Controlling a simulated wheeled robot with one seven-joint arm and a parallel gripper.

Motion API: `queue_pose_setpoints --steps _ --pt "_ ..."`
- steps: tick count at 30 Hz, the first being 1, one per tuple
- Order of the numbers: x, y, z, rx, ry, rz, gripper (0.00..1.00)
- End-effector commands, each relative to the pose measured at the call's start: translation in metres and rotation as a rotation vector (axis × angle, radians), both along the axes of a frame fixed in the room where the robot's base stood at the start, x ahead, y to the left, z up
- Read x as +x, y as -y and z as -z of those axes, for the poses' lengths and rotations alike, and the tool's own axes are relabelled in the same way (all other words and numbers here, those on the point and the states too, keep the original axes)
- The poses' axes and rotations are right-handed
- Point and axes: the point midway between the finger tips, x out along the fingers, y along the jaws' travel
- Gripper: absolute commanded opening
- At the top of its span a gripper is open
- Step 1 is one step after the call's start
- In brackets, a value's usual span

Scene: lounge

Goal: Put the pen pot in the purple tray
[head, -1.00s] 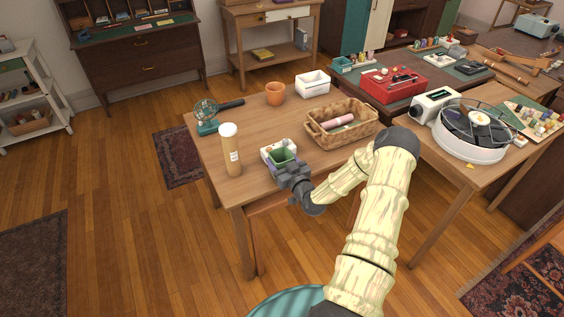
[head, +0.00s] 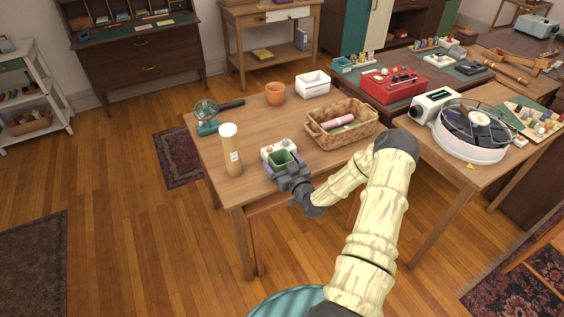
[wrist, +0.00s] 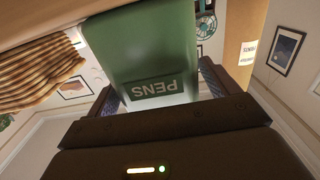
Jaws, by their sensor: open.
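The pen pot is a green, open-topped pot (head: 281,158) near the front edge of the wooden table. In the wrist view the pot (wrist: 155,50) shows its "PENS" label upside down and fills the space ahead of my palm. I cannot make out a purple tray apart from the fingers.
A small white item (head: 270,149) stands close behind the pot. A tall tan cylinder (head: 231,152) is to the left and a wicker basket (head: 359,136) to the right. A terracotta pot (head: 275,94), white bin (head: 312,84) and green fan (head: 207,116) stand farther back. The table's middle is clear.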

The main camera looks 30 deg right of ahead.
Motion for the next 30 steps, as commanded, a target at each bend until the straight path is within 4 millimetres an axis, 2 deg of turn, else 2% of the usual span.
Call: queue_pose_setpoints --steps 5,15,18,23,30 --pt "-0.026 0.002 0.001 0.001 -0.004 0.002 0.87" --pt "-0.093 0.004 0.002 0.001 -0.004 0.002 0.87" --pt "-0.107 0.004 0.002 0.0 -0.003 0.001 0.87" --pt "-0.118 0.004 0.001 0.001 -0.001 0.001 0.87" --pt "-0.119 0.004 0.001 0.0 -0.001 0.001 0.87"
